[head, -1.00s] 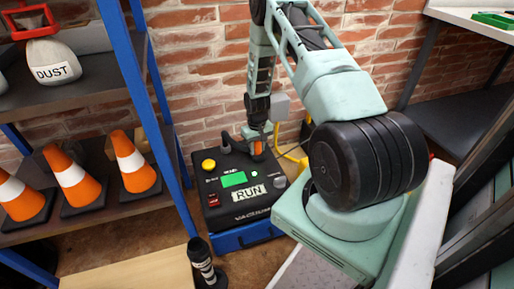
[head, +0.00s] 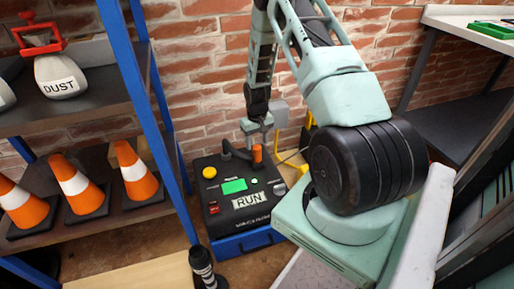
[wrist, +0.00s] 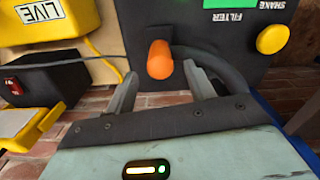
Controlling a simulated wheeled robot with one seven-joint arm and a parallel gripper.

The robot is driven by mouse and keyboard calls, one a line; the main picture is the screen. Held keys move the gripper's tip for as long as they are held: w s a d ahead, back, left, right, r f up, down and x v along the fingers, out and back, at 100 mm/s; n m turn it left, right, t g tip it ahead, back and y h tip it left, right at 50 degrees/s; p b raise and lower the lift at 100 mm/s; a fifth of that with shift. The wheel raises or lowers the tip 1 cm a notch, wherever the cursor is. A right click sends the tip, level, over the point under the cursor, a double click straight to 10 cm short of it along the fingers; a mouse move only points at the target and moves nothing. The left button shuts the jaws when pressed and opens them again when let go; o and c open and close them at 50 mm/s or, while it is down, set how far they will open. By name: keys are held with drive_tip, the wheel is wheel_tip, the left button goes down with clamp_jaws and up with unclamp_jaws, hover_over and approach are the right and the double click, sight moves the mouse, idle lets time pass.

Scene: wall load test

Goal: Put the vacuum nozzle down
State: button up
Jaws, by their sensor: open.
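The vacuum nozzle, as far as I can tell, is the orange-ended piece (head: 257,155) with a dark curved hose, resting at the back of the black vacuum unit (head: 213,190). In the wrist view the orange end (wrist: 160,60) lies just beyond my fingertips, with the dark hose curving away to the right. My gripper (head: 258,140) is open above the orange end. In the wrist view my gripper (wrist: 160,76) shows its two fingers apart, with nothing held between them. The nozzle's far end is hidden.
A blue-framed shelf (head: 158,110) with orange cones (head: 133,172) and a DUST container (head: 60,76) stands left. A black striped cylinder (head: 203,268) stands on the floor in front. A yellow box marked LIVE (wrist: 50,18) and a red switch (wrist: 13,86) are beside the unit.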

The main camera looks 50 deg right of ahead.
drive_tip(key=shift+r+p, duration=0.45)
drive_tip(key=shift+r, duration=1.9)
drive_tip(key=s+a+r+n+t, duration=0.2)
drive_tip(key=s+a+r+n, duration=0.1)
drive_tip(key=a+r, duration=1.6)
drive_tip(key=s+a+r+n+g, duration=0.1)
drive_tip(key=s+a+r+n, duration=0.3)
drive_tip(key=s+a, duration=0.75)
drive_tip(key=s+a+r+n+g, duration=0.1)
drive_tip(key=s+a+r+n, duration=0.2)
drive_tip(key=s+a+n, duration=0.75)
drive_tip(key=w+a+r+m+p, duration=0.1)
drive_tip(key=r+m+p, duration=0.1)
drive_tip(key=r+p, duration=1)
drive_tip(key=w+a+r+m+p, duration=0.1)
drive_tip(key=a+r+m+p, duration=0.1)
drive_tip(key=r+p, duration=1.1)
drive_tip(key=shift+r+m+y+p, duration=0.3)
drive_tip(key=shift+m+p, duration=0.2)
drive_tip(key=shift+m, duration=0.25)
